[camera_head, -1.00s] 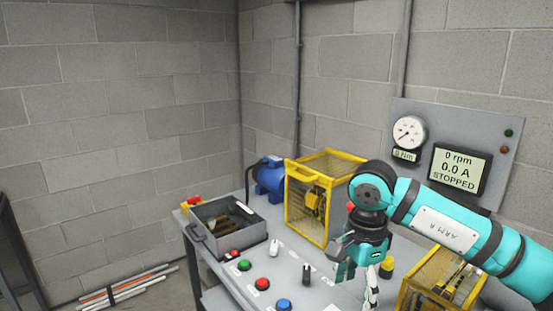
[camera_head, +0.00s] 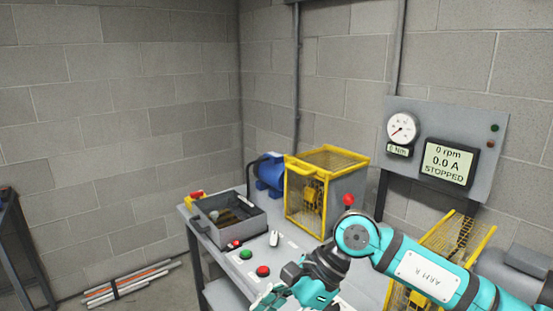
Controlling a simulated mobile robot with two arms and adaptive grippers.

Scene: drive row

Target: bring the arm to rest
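My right arm (camera_head: 420,270), teal and black, comes in from the right over the bench. Its gripper (camera_head: 272,300) hangs low over the front of the bench, tilted toward the lower left. The fingertips are at the bottom edge of the picture, and I cannot tell whether they are open or shut. I see nothing clearly held. It covers part of the button panel. My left gripper is not in view.
Green (camera_head: 246,253) and red (camera_head: 263,271) buttons lie close to my gripper. A grey tray (camera_head: 222,240), blue motor (camera_head: 270,174) and yellow-framed cage (camera_head: 318,190) stand behind. A second yellow cage (camera_head: 400,298) is partly behind my arm. The display (camera_head: 448,163) reads 0 rpm, STOPPED.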

